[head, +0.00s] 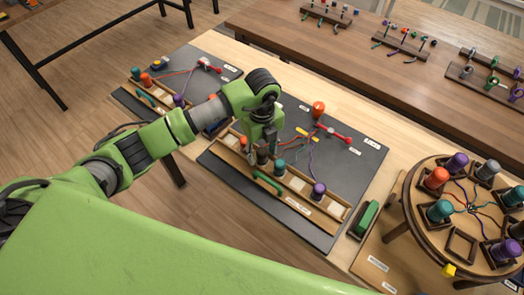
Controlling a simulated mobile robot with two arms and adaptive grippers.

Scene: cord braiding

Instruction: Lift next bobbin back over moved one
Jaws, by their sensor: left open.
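A light wooden tray (294,200) with square slots lies on a dark mat in front of me. A teal bobbin (279,168) and a purple bobbin (318,190) stand in it, with a pale slot between them. An orange bobbin (318,108) stands on the mat beyond the tray, near a red bar (333,133). Coloured cords run from the bar toward the tray. My left gripper (259,155) points down, open, at the tray's left part, just left of the teal bobbin. The gripper hides part of the tray there. My right gripper is out of view.
A round wooden stand (462,215) with several bobbins is at the right. A green block (367,218) lies between it and the mat (365,130). A second mat (195,50) with bobbins is behind my left arm. The mat's upper right is mostly clear.

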